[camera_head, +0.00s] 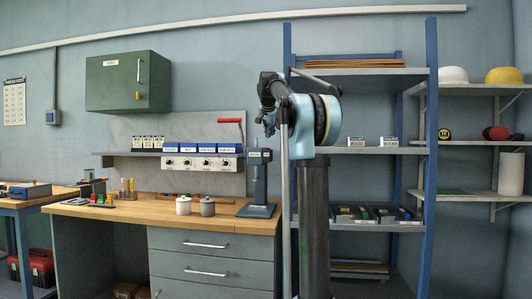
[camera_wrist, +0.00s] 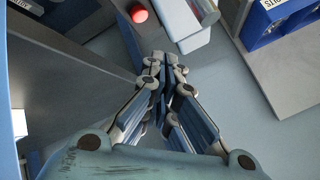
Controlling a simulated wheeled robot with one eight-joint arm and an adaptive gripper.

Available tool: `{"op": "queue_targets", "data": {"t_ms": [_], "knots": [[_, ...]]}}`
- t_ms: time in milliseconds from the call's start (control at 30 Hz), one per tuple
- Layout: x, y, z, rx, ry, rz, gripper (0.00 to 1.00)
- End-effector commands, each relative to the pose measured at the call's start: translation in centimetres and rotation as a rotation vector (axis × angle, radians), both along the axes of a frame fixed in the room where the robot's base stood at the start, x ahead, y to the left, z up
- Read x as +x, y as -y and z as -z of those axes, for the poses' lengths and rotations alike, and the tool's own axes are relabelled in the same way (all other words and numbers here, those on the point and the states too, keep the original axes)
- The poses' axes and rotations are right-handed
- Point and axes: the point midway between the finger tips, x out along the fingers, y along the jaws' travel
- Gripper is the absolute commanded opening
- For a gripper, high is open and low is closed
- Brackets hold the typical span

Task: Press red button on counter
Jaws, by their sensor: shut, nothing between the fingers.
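A round red piece (camera_wrist: 139,15) shows at the top of the wrist view, on or beside a grey part; I cannot tell whether it is the button or the end of the red press handle (camera_head: 231,120). No red button shows clearly on the wooden counter (camera_head: 150,207) in the head view. My gripper (camera_wrist: 162,70) is shut and empty, its fingertips below the red piece in the wrist picture and apart from it.
Blue bins (camera_head: 200,148) stand on a wall shelf above a panel with knobs (camera_head: 200,164). A blue-posted shelf rack (camera_head: 431,150) stands to the right, close to my arm. A green cabinet (camera_head: 110,82) hangs at upper left.

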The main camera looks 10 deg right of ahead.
Motion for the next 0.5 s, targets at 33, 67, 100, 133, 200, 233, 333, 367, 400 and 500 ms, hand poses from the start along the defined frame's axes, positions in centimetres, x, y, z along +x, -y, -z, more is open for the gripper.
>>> {"op": "queue_targets", "data": {"t_ms": [33,67,100,133,200,233,333,367,400,500], "knots": [[0.0,0.0,-0.4,0.0,0.0,0.0,0.0],[0.0,0.0,-0.6,0.0,0.0,0.0,0.0],[0.0,0.0,-0.9,0.0,0.0,0.0,0.0],[0.0,0.0,-1.1,0.0,0.0,0.0,0.0],[0.0,0.0,-1.4,0.0,0.0,0.0,0.0],[0.0,0.0,-1.5,0.0,0.0,0.0,0.0],[0.0,0.0,-1.7,0.0,0.0,0.0,0.0],[0.0,0.0,-1.7,0.0,0.0,0.0,0.0],[0.0,0.0,-1.7,0.0,0.0,0.0,0.0],[0.0,0.0,-1.7,0.0,0.0,0.0,0.0]]}}
